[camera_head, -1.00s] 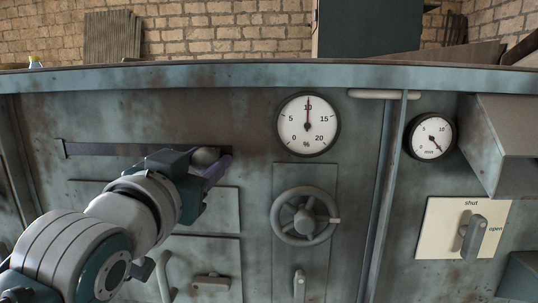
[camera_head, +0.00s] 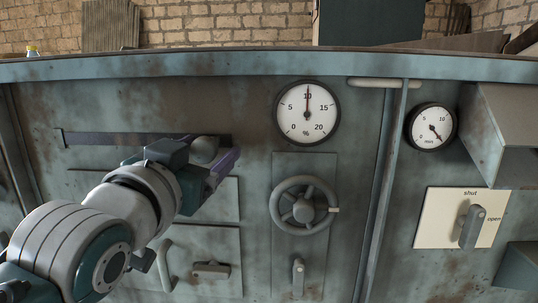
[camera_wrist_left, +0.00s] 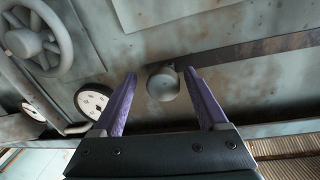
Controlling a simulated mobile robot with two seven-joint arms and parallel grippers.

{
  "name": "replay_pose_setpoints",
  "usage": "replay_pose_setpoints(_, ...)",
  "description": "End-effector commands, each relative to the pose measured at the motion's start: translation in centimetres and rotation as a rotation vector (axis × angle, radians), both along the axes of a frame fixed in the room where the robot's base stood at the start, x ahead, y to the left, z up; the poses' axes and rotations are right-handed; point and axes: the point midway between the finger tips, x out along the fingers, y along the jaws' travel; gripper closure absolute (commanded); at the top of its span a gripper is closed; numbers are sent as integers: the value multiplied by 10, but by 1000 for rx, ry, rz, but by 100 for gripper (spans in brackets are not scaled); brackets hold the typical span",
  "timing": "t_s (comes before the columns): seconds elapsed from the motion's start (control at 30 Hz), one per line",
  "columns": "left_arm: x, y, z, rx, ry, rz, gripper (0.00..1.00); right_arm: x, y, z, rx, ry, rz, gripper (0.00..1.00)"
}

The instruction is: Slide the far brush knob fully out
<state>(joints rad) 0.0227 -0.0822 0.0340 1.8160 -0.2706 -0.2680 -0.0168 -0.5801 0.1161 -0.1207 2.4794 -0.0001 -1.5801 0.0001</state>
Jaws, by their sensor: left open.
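The brush knob (camera_head: 205,149) is a rounded grey knob at the right end of a dark horizontal slot (camera_head: 100,139) in the panel. In the left wrist view the knob (camera_wrist_left: 162,84) shows between the fingertips, a little ahead of them. My left gripper (camera_head: 222,168) is open, with purple fingers. The left gripper (camera_wrist_left: 161,82) has one finger on each side of the knob, with visible gaps, and holds nothing. The gripper and wrist cover part of the area below the slot in the head view. My right gripper is not in view.
A percent gauge (camera_head: 307,113) sits right of the slot above a handwheel (camera_head: 305,206). A minutes gauge (camera_head: 431,127), a shut/open lever (camera_head: 472,227) and a protruding box (camera_head: 507,130) are farther right. A latch handle (camera_head: 211,270) is below.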

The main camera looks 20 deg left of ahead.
Motion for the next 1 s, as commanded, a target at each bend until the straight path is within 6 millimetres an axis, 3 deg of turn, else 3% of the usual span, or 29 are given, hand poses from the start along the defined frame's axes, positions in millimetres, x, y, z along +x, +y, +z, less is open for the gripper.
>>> replay_pose_setpoints(0.5,-83,-9,0,0,3,-1,24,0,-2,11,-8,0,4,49)
replay_pose_setpoints(0.7,-93,-10,0,0,0,-1,24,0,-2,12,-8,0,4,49)
replay_pose_setpoints(1.0,-94,-10,0,0,-1,-1,24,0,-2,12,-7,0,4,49)
